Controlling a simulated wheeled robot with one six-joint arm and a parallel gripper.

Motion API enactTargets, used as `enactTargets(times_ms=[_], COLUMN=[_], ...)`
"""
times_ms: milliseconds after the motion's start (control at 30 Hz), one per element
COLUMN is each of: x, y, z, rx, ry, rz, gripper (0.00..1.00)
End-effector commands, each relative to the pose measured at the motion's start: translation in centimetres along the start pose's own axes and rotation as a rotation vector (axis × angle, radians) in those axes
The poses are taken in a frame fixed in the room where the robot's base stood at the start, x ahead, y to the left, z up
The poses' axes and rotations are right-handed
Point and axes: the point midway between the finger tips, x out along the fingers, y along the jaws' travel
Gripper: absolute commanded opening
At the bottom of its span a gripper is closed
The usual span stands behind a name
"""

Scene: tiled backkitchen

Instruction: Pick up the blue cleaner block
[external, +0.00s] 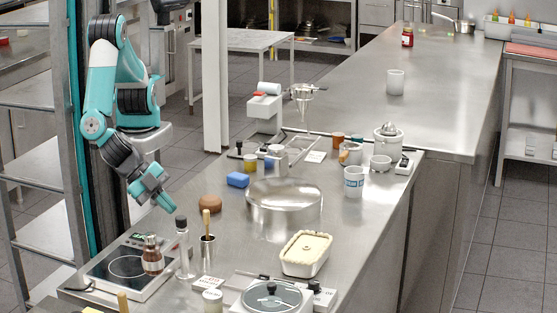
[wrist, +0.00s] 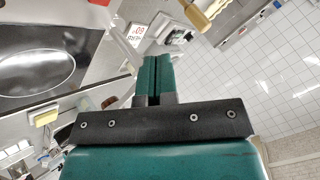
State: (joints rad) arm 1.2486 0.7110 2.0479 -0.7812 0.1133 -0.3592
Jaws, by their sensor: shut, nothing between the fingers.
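The blue cleaner block (external: 238,180) lies on the steel counter in the external view, left of the large round steel pan. I do not make it out in the wrist view. My gripper (external: 168,205) is above the counter's left edge, left of the block and apart from it. In the wrist view my gripper (wrist: 155,75) has its two green fingers together, with nothing between them.
A clear bottle (external: 183,247), a brown bottle (external: 152,256) on a black hob (external: 127,268) and a steel cup (external: 207,250) stand near my gripper. A brown round object (external: 210,203) lies before the block. The round pan (external: 284,214) is to its right.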

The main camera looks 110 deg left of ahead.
Motion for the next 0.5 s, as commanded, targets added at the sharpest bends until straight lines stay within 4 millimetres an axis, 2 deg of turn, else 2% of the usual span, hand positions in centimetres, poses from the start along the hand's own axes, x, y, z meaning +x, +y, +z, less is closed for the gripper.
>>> enactTargets(times_ms=[67,400,467,500], x=[0.00,0.00,0.00,0.00], y=[0.00,0.00,0.00,0.00], z=[0.00,0.00,0.00,0.00], rx=[0.000,0.000,0.000,0.000], ry=[0.000,0.000,0.000,0.000], rz=[0.000,0.000,0.000,0.000], gripper=[0.00,0.78,0.92,0.94])
